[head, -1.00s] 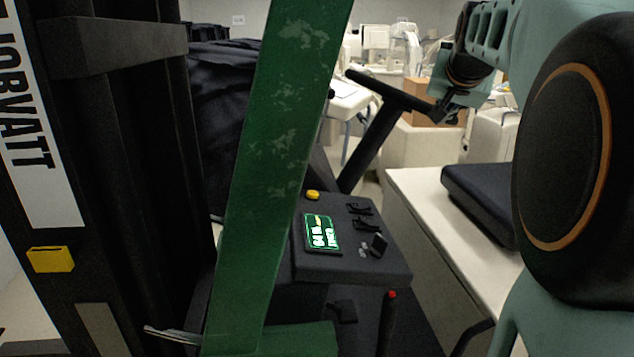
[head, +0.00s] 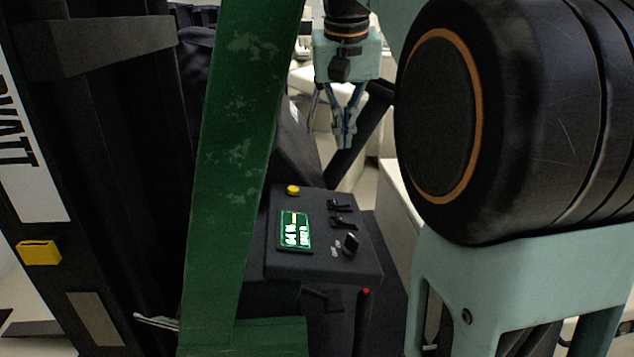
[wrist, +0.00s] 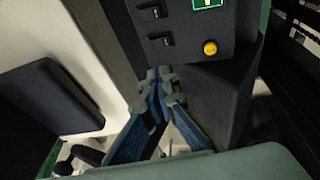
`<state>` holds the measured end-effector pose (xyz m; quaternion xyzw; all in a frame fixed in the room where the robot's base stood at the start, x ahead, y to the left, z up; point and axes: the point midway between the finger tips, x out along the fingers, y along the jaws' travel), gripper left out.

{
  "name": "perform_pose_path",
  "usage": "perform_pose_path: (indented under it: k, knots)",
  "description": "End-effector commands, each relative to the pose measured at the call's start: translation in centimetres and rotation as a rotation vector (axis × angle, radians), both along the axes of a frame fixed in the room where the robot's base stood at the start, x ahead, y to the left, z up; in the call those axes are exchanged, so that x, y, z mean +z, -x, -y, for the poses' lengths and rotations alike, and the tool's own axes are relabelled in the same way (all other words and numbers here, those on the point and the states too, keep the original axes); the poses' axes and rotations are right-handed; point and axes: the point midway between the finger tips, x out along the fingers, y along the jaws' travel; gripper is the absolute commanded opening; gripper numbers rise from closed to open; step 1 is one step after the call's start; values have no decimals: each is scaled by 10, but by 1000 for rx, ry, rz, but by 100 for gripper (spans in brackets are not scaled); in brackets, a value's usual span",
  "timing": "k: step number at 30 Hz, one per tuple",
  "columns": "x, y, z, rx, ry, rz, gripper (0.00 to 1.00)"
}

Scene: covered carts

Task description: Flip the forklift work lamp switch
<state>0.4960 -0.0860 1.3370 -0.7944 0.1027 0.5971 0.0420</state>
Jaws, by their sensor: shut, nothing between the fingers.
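The forklift's dark control panel (head: 310,265) is in the middle of the head view, right of its green post. A black switch (head: 350,243) with small white marks beside it sits at the panel's near right. Two black levers (head: 340,204) (head: 343,222) sit behind it; they also show in the wrist view (wrist: 150,11) (wrist: 160,40). I cannot read which control is the lamp switch. My gripper (head: 346,143) is shut and empty, pointing down above and beyond the panel's far edge. In the wrist view its fingertips (wrist: 161,76) appear just below the levers, touching nothing.
A lit green display (head: 295,230) and a yellow button (head: 292,190) share the panel. The green post (head: 235,150) stands left of it. A dark steering column (head: 362,130) rises behind. A red-tipped lever (head: 365,292) stands at the near side. The space above the panel is clear.

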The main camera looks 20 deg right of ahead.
Motion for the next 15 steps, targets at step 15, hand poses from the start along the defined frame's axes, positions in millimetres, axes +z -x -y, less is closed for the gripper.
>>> perform_pose_path:
  k: [15]
  knots:
    - [-43,-11,5,-1,-1,-3,0]
